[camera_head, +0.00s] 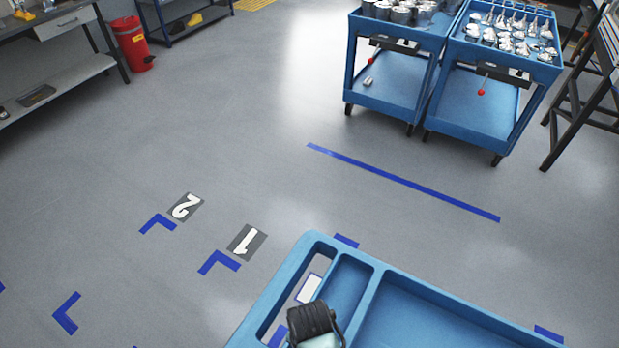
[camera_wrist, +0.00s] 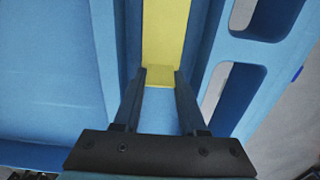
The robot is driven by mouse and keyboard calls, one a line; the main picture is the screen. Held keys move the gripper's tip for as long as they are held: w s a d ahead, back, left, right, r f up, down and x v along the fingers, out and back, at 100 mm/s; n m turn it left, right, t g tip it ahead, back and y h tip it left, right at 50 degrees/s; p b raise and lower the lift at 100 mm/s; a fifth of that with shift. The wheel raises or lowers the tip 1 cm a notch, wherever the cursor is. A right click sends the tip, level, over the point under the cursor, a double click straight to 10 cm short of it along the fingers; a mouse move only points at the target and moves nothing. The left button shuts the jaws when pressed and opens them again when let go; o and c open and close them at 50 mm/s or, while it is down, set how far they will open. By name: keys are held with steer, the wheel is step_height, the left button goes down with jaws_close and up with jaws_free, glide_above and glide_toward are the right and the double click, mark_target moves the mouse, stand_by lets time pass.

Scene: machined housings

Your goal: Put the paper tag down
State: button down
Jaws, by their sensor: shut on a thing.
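The paper tag (camera_wrist: 166,35) is a yellow strip in the wrist view. It runs from between my fingertips to the top edge of the picture. My gripper (camera_wrist: 160,80) is shut on its near end, with the fingers some way apart at the tag's width. The tag is over the narrow tray section of a blue cart (camera_wrist: 50,70). I cannot tell whether it touches the tray floor. In the head view the blue cart (camera_head: 300,252) is at the bottom; the tag cannot be made out there.
The cart's side has handle openings (camera_wrist: 217,85). Two blue carts (camera_head: 385,75) (camera_head: 475,88) with metal parts stand at the back right. A red bin (camera_head: 131,42) is at the upper left. Floor with blue tape marks (camera_head: 400,182) is clear between.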

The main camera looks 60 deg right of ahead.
steer(key=shift+f, duration=0.15)
steer(key=shift+c, duration=2.3)
jaws_free()
